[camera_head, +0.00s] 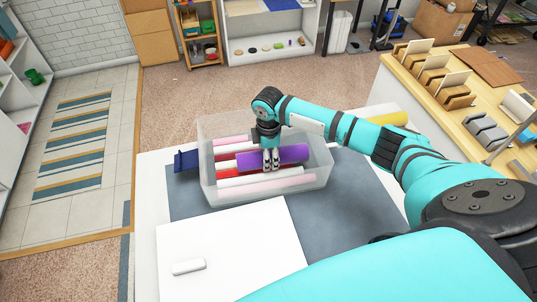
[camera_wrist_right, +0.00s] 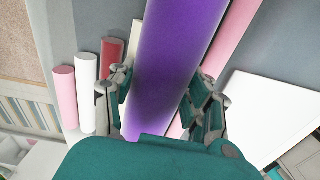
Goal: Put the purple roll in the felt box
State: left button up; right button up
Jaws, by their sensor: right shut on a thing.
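The purple roll (camera_head: 283,157) lies among other rolls in a translucent box (camera_head: 318,178) on the table. My right gripper (camera_head: 271,167) reaches down into this box from above and is shut on the purple roll. In the right wrist view the purple roll (camera_wrist_right: 178,65) runs between the two fingers (camera_wrist_right: 160,100), which touch its sides. I cannot make out a box that is clearly felt. My left gripper is not in view.
Red (camera_head: 225,166), white (camera_head: 258,180) and pink rolls (camera_head: 280,187) lie close beside the purple one. A dark blue object (camera_head: 187,161) stands left of the box. The grey mat (camera_head: 350,195) is clear at right.

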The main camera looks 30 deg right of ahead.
jog(key=shift+f, duration=0.2)
jog(key=o, duration=1.2)
notch_tip(320, 180, up, 12)
jog(key=shift+r+b, duration=0.2)
jog(key=shift+b, duration=0.5)
